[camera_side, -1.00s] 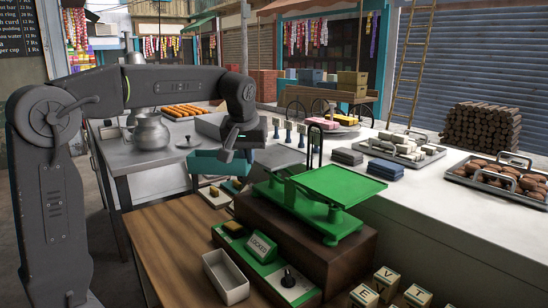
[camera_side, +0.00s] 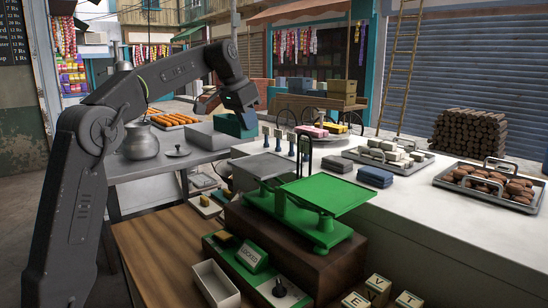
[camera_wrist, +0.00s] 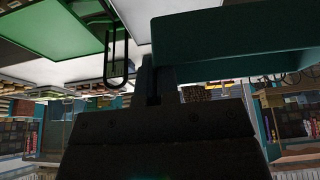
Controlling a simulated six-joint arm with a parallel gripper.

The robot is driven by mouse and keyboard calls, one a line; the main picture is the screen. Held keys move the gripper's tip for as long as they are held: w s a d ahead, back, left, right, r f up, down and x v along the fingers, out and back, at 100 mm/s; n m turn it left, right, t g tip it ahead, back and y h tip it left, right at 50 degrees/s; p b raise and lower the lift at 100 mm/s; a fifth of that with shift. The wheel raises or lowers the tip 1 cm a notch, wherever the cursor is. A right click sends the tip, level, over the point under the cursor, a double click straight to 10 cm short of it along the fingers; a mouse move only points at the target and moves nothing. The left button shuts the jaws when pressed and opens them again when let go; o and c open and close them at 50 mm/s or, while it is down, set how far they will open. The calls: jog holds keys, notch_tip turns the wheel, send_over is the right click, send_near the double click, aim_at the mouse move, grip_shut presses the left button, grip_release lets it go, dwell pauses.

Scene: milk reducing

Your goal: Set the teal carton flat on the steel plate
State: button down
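The teal carton (camera_side: 236,125) hangs under my gripper (camera_side: 240,108), which appears shut on it, though the fingertips are hard to make out. In the wrist view the carton (camera_wrist: 240,45) fills the upper right, against the dark finger. The steel plate (camera_side: 264,166) is the grey pan on the left of the green balance scale, with nothing on it. The carton is in the air, above and a little left of the plate in the side view, clear of it.
The scale's green pan (camera_side: 327,194) and a thin upright loop (camera_side: 303,150) stand right of the steel plate. Several small weights (camera_side: 290,142) stand behind. A metal pot (camera_side: 140,142) and a grey box (camera_side: 205,138) are at the left.

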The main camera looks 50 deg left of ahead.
jog(key=w+d+f, duration=0.4)
jog(key=d, duration=0.1)
jog(key=shift+w+d+f, duration=0.2)
jog(key=shift+w, duration=0.15)
jog(key=shift+w+d+f, duration=0.1)
jog(key=shift+f, duration=1.95)
jog(key=shift+f, duration=0.1)
jog(key=c, duration=1.4)
grip_release()
